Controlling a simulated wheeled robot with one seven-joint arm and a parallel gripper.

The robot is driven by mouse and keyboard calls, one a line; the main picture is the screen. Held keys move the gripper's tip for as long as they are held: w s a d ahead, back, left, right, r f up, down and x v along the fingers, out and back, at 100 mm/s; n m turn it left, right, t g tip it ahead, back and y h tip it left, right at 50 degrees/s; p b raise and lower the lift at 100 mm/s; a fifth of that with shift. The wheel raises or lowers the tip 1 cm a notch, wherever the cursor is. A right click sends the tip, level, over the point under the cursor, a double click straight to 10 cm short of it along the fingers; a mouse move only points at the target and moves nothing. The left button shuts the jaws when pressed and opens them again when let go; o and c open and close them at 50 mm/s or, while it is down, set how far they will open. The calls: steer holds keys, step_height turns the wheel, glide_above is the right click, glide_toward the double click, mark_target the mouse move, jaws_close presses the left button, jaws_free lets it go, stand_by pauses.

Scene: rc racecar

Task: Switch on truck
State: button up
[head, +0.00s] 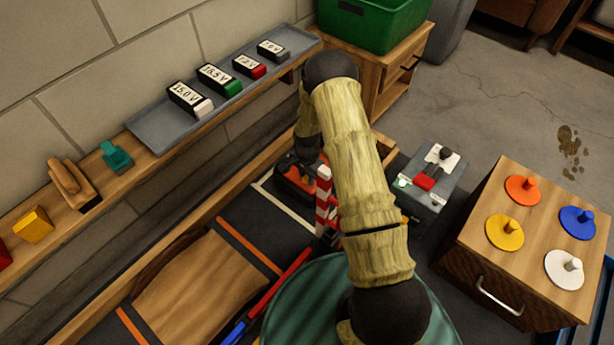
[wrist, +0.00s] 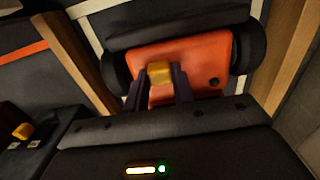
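The truck is a low orange vehicle with black wheels. In the head view its orange body (head: 293,180) is partly hidden behind my arm. In the wrist view its orange top (wrist: 205,62) lies straight ahead, between black wheels. A small yellow block (wrist: 160,72) shows against the orange top, between the two dark fingers of my gripper (wrist: 161,84). The fingers stand on either side of the block, close to it. I cannot tell whether they press on it or whether it is fixed to the truck. My gripper is mostly hidden in the head view.
A red-and-white striped post (head: 323,198) stands beside the truck. A grey box (head: 432,203) with a red part and green light is to its right. Batteries lie on the grey wall tray (head: 150,130). A wooden cabinet (head: 525,240) with coloured pegs stands right.

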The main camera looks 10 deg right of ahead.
jaws_close()
steer(key=shift+w+d+r+p, duration=0.1)
steer(key=shift+w+d+p, duration=0.2)
steer(key=shift+d+p, duration=0.15)
steer(key=shift+w+d+p, duration=0.3)
steer(key=shift+w+d, duration=0.2)
steer(key=shift+d, duration=0.25)
steer(key=o, duration=0.9)
jaws_free()
step_height(320, 180, up, 17)
steer(key=p, duration=0.9)
steer(key=shift+p, duration=0.3)
steer(key=shift+r, duration=0.1)
